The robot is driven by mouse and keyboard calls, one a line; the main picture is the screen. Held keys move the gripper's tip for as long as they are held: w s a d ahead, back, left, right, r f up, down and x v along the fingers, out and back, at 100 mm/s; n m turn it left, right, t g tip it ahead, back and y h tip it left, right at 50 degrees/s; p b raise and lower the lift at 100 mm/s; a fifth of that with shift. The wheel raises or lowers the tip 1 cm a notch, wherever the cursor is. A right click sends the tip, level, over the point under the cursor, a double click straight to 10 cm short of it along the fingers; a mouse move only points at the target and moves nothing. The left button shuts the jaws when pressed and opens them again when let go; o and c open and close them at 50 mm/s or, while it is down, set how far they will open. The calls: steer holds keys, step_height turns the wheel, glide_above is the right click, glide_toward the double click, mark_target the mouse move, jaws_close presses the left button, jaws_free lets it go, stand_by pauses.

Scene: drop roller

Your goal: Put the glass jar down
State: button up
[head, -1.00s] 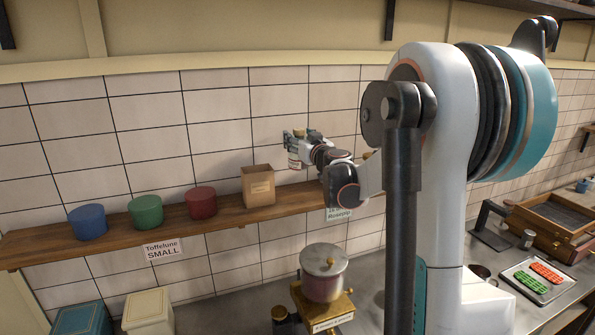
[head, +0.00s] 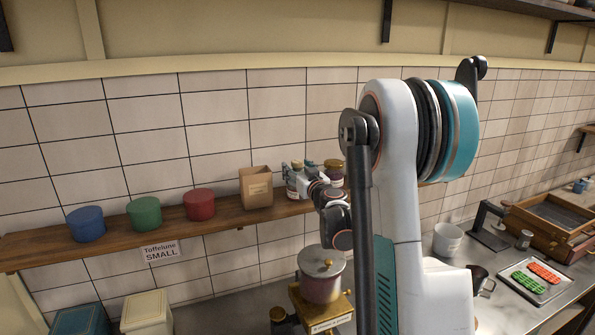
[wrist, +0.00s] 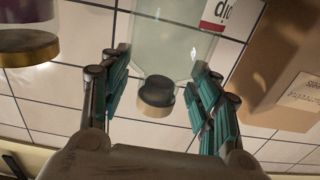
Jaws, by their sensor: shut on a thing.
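My gripper (head: 294,170) is at the wall shelf (head: 230,217), just right of the brown paper box. It is shut on the glass jar (head: 293,190), which is upright at shelf height in the head view. In the wrist view, where things appear upside down, the pale, see-through jar (wrist: 168,45) sits between the green-padded fingers (wrist: 160,90). Its dark-rimmed lid is near the palm, and a red and white label shows partly. The jar's base is out of the wrist view, and I cannot tell whether it touches the shelf.
The brown box (head: 257,188) stands close left of the jar. Another jar (head: 333,174) with a gold lid and dark contents stands close right. Red (head: 199,205), green (head: 144,214) and blue (head: 86,224) tins stand further left. A pot on a brass stand (head: 322,277) is below.

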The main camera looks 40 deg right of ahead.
steer(key=shift+f, duration=0.15)
steer(key=o, duration=1.6)
steer(key=shift+w, duration=0.1)
steer(key=b+v, duration=0.1)
steer(key=v, duration=1.1)
